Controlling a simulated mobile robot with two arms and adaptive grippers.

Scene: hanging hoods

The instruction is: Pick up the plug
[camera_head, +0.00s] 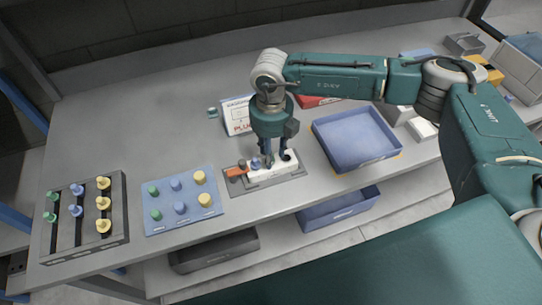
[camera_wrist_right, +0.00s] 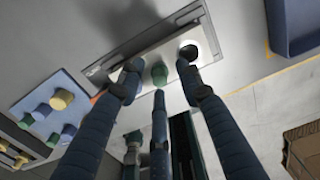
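My right gripper (camera_head: 272,160) points down over a small grey fixture (camera_head: 284,181) with a white top and an orange part (camera_head: 236,171) on its left. In the right wrist view the three dark fingers are spread. A green plug (camera_wrist_right: 159,72) stands between their tips, with visible gaps on both sides. The right fingertip is close to a dark round spot (camera_wrist_right: 188,51) in a bright ring on the fixture. In the head view the fingers largely hide the plug. My left gripper is not in view.
A blue board (camera_head: 183,227) and a dark rack (camera_head: 125,228) with green, blue and yellow pegs stand to the left. A white box (camera_head: 238,122) is behind the gripper. An empty blue tray (camera_head: 354,143) is close on the right. Bins sit on the shelf below.

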